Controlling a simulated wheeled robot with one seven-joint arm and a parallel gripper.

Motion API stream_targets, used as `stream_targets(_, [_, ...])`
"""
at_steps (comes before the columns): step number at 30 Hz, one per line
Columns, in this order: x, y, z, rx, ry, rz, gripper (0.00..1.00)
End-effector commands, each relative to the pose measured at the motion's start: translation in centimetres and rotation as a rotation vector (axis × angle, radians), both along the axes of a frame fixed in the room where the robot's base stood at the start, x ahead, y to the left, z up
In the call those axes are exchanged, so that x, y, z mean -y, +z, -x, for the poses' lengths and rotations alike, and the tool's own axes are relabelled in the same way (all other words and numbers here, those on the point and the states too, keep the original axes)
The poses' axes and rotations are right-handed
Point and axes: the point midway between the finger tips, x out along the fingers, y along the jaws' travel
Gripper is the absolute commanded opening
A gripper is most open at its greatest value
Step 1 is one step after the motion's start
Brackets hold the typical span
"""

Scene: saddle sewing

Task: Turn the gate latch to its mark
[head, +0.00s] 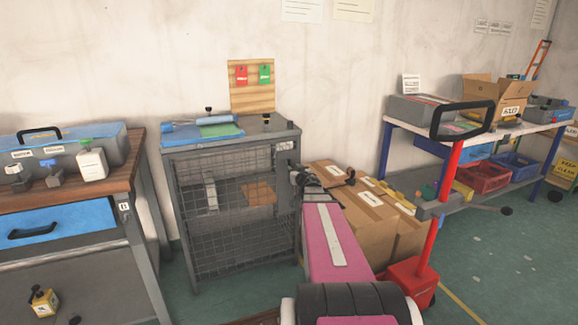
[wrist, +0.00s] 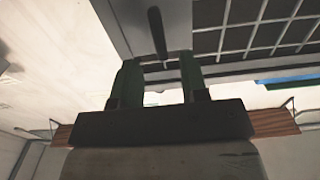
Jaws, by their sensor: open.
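The grey mesh cabinet (head: 230,190) stands at the centre of the head view, its mesh gate facing me. In the wrist view the latch (wrist: 157,32) is a dark, rounded bar on a grey plate (wrist: 130,18) beside the mesh. My gripper (wrist: 158,66) is open, with its two dark green fingers spread just below the latch in that view. The latch's lower end lies near the gap between the fingertips; I cannot tell whether they touch. In the head view my gripper (head: 300,180) is at the cabinet's right front edge and hides the latch. I cannot make out the mark.
Cardboard boxes (head: 365,210) stand close to the right of the cabinet, beside my arm. A red post with a black handle (head: 445,190) stands farther right. A wooden bench (head: 110,185) is at left. Blue and green items (head: 205,132) lie on the cabinet top.

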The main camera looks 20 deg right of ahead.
Motion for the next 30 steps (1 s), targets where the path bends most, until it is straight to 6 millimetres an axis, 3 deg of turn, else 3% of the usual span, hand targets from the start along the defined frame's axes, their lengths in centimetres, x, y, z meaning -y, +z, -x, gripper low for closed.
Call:
stream_targets(3, [0.1,-0.1,-2.7,0.001,0.001,0.000,0.40])
stream_targets(9, [-0.1,0.0,-5.4,0.000,0.000,0.001,0.40])
stream_targets(20, [-0.2,0.0,-6.0,0.000,-0.001,0.000,0.40])
stream_targets(24, [-0.2,0.0,-6.0,0.000,-0.001,0.000,0.00])
stream_targets(30, [-0.2,0.0,-6.0,0.000,-0.001,0.003,0.00])
